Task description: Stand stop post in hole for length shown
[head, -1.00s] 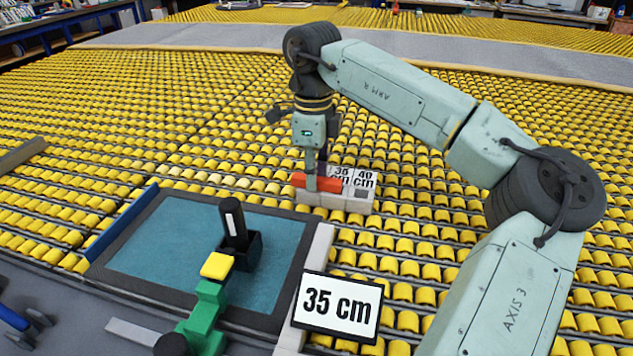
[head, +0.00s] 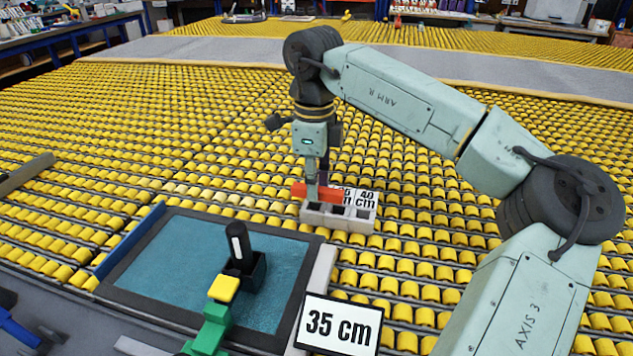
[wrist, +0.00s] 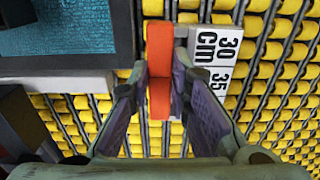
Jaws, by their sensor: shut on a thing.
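My gripper (head: 317,190) points down and is shut on an orange-red stop post (head: 333,196), which lies roughly level across the jaws. In the wrist view the post (wrist: 159,65) is between the two fingers. The light grey hole block (head: 338,222) is under and beside the post, with dark holes showing below it. The wrist view shows the 30 cm label (wrist: 217,45) right of the post. A sign (head: 338,325) reads 35 cm.
A blue rug piece with dark border (head: 190,250) lies left of the block, with a grey rail (head: 318,280) at its right edge. A green and yellow fixture with a black holder (head: 240,268) stands on it.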

